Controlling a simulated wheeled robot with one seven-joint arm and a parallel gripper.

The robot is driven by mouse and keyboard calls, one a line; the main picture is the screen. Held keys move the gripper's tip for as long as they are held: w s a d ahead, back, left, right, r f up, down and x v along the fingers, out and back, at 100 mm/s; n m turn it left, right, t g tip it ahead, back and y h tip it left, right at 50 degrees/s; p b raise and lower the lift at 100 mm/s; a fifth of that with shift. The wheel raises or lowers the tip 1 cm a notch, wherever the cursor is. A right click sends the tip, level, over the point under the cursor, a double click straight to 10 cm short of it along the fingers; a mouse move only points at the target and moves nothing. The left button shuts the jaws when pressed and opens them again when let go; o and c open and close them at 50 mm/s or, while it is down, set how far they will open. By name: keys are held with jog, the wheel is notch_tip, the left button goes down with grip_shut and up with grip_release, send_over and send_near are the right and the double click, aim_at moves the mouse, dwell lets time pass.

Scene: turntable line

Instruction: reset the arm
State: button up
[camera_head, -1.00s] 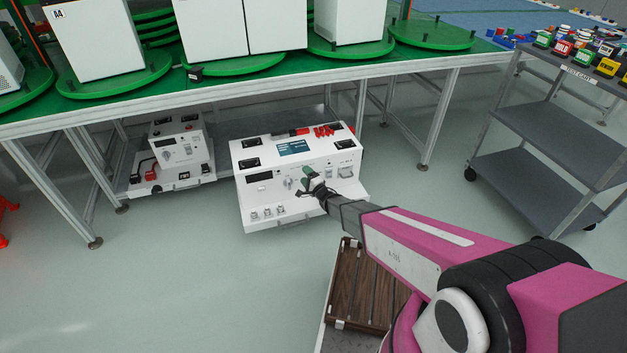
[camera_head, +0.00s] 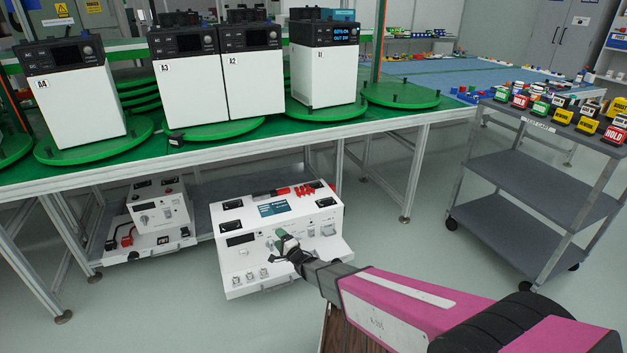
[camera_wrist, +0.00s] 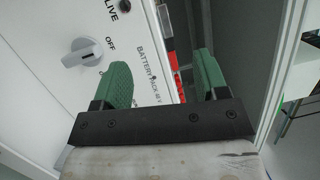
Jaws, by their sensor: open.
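My gripper (camera_head: 284,243) is at the end of my pink and grey arm, in front of the white test unit (camera_head: 236,278) on the low shelf. In the wrist view its two green fingers (camera_wrist: 162,82) stand apart with nothing between them. Beyond them is the unit's white panel (camera_wrist: 40,50) with a rotary knob (camera_wrist: 86,53), the words LIVE and OFF, and a BATTERY PACK label. I cannot tell whether the fingers touch the panel.
A second white unit (camera_head: 160,215) stands left on the shelf. Above, the green bench (camera_head: 385,122) carries turntables with white cabinets (camera_head: 325,80). A grey cart (camera_head: 500,156) with coloured signs stands right. The floor between bench and cart is clear.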

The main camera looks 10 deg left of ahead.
jog(key=w+d+r+n+g+h, duration=0.1)
jog(key=w+d+r+h, duration=0.2)
jog(key=d, duration=0.7)
jog(key=d+r+n+g+h, duration=0.15)
jog(key=d+h, duration=0.35)
jog(key=d, duration=0.5)
jog(key=w+d+r+n+g+h, duration=0.15)
jog(key=d+r+h, duration=0.25)
jog(key=d, duration=0.6)
jog(key=s+d+r+n+g+h, duration=0.1)
jog(key=s+d+r+g, duration=0.3)
jog(key=s+d, duration=0.5)
jog(key=s+d+r+n+g+h, duration=0.1)
jog(key=s+d+r+n+g, duration=0.3)
jog(key=s+d, duration=0.5)
jog(key=shift+s+d+r+g, duration=0.3)
jog(key=shift+s+d+r, duration=0.15)
jog(key=shift+r, duration=0.2)
